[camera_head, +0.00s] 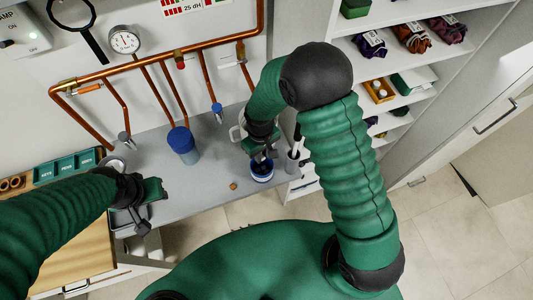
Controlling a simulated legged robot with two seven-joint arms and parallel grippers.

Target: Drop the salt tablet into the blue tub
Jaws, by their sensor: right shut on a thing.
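A small blue tub (262,178) with a pale rim and dark inside stands near the front edge of the grey worktop. My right gripper (262,157) points down right above the tub's mouth. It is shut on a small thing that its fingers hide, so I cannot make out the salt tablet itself. My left gripper (152,190) is at the left, over a metal tray at the worktop's front; its fingers are too unclear to tell open from shut.
A blue-topped vessel (184,145) hangs under copper pipes (160,62) behind. A tiny brown cube (233,186) lies on the worktop (205,185) left of the tub. A grey cylinder (292,162) stands close to its right. Shelves (410,65) hold bags and boxes at right.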

